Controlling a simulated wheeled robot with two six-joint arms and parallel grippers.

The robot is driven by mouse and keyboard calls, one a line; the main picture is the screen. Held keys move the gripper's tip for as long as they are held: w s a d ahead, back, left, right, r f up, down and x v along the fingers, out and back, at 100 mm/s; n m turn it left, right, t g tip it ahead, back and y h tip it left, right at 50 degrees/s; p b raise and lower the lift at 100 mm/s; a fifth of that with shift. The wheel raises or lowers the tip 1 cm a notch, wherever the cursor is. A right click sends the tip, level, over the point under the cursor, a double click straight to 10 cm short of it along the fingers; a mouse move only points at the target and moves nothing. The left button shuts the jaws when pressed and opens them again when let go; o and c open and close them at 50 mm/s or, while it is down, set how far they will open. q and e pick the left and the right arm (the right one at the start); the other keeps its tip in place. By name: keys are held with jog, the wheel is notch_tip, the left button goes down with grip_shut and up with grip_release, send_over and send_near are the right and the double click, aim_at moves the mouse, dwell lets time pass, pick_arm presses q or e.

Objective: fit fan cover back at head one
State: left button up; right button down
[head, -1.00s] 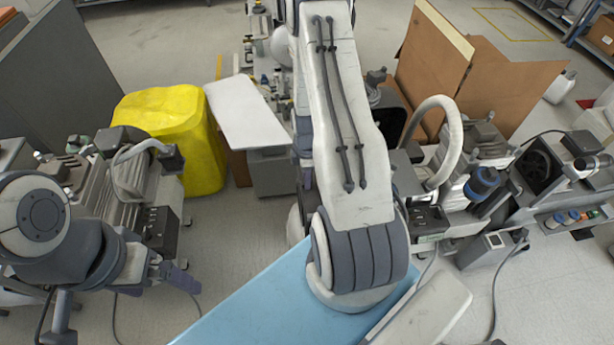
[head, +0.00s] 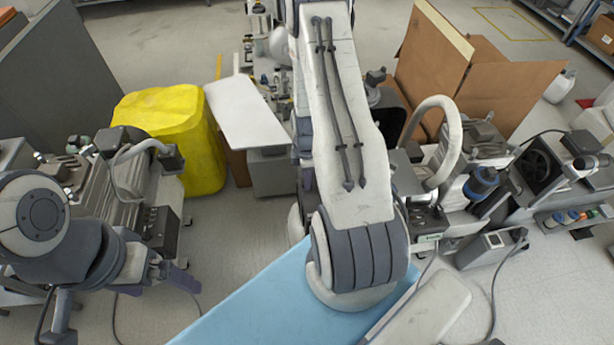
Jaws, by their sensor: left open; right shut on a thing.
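My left gripper (head: 172,270) is at the left, low beside the left compressor (head: 130,190), with its dark fingers apart and empty. My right arm (head: 350,120) runs up through the middle of the view. Its gripper is hidden behind its own links, and so is anything it holds. I cannot make out a loose fan cover. The right compressor (head: 470,160) has a thick pale curved hose and a blue-and-black cylinder. A dark round fan (head: 537,165) shows in a housing at the far right. Which unit is head one, I cannot tell.
Brown cardboard boxes (head: 480,75) stand at the back right. A light blue surface (head: 255,305) lies in front. Cables run over the floor, and floor is bare at lower left.

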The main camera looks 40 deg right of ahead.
jog(key=shift+f, duration=0.1)
dwell(0.6)
grip_release()
dwell(0.4)
jog(key=shift+r+p, duration=3.1)
jog(key=shift+r, duration=0.45)
jog(key=shift+f, duration=0.2)
